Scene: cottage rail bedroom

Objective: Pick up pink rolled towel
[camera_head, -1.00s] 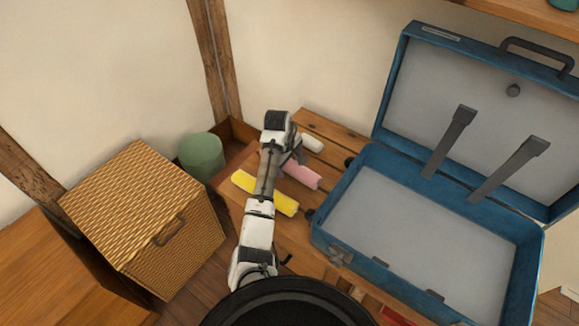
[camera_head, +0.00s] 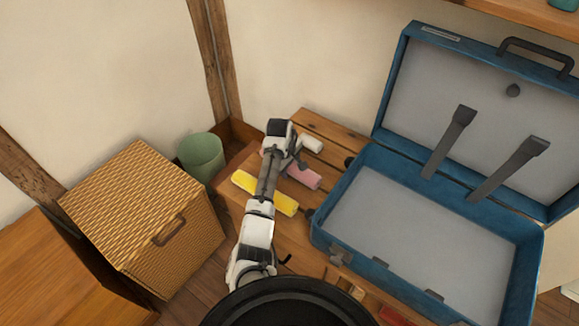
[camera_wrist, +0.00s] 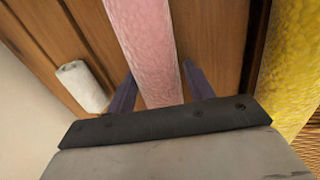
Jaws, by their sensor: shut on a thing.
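The pink rolled towel (camera_head: 304,176) lies on the wooden slatted bench, between a white roll and a yellow roll. In the wrist view the pink towel (camera_wrist: 146,45) runs down between the two fingers of my gripper (camera_wrist: 158,92). The fingers stand on either side of the towel and are shut on it. I cannot tell any gap between towel and bench.
The yellow roll (camera_head: 265,193) lies close in front and the white roll (camera_head: 311,143) behind. The open blue suitcase (camera_head: 329,225) is to the right, its inside empty. A wicker hamper (camera_head: 140,210) and a green bin (camera_head: 202,158) stand at left.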

